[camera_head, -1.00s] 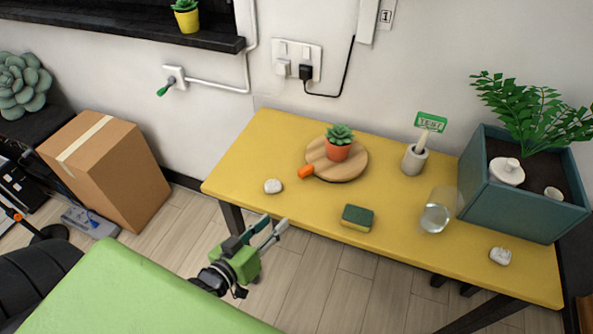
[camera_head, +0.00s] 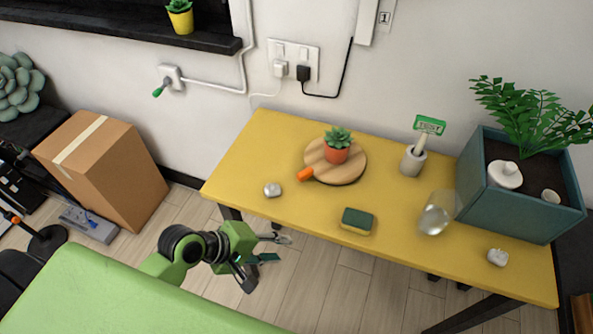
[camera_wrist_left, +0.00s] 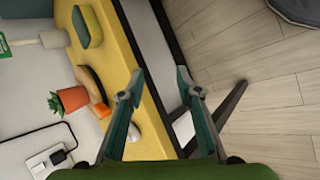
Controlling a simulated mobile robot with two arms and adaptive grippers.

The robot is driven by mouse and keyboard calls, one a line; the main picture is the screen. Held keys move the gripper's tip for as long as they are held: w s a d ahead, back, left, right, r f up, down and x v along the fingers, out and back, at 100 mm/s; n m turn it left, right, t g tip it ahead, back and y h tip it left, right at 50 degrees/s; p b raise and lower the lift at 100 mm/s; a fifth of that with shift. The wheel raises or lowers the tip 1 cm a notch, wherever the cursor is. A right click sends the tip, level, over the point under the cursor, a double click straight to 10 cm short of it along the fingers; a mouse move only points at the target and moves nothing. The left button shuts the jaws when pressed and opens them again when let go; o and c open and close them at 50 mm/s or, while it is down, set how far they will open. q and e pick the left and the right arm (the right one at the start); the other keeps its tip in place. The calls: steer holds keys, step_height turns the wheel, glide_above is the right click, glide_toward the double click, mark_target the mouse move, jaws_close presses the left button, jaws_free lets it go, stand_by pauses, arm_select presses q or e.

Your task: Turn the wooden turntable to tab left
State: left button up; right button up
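The round wooden turntable (camera_head: 352,174) lies on the yellow table, with an orange tab (camera_head: 305,174) at its front left edge. A potted succulent (camera_head: 336,154) in an orange pot stands on it. In the left wrist view, the turntable (camera_wrist_left: 91,74) and the pot (camera_wrist_left: 73,99) show at the left. My left gripper (camera_head: 280,249) is open and empty, in front of the table's front edge and apart from the turntable; its two fingers (camera_wrist_left: 155,90) are spread in the wrist view. My right gripper is not in view.
A sponge (camera_head: 358,221), a glass (camera_head: 437,214), a white stone (camera_head: 272,190) and another white stone (camera_head: 498,257) lie near the table's front. A teal planter (camera_head: 520,220) stands at the right, beside a small pot with a sign (camera_head: 413,160). The table's left end is clear.

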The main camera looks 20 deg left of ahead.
arm_select(q)
steer(key=w+a+r+n+t+h, duration=0.25)
steer(key=w+n, duration=0.25)
steer(key=n, duration=0.3)
steer(key=n+t, duration=0.2)
steer(key=n, duration=0.7)
glide_toward(299, 175)
steer(key=shift+y, duration=0.35)
steer(key=x, duration=1.1)
steer(key=shift+d+r+p, duration=0.15)
steer(key=shift+r+p, duration=0.05)
steer(key=shift+p, duration=0.15)
steer(key=shift+s, duration=0.1)
jaws_close()
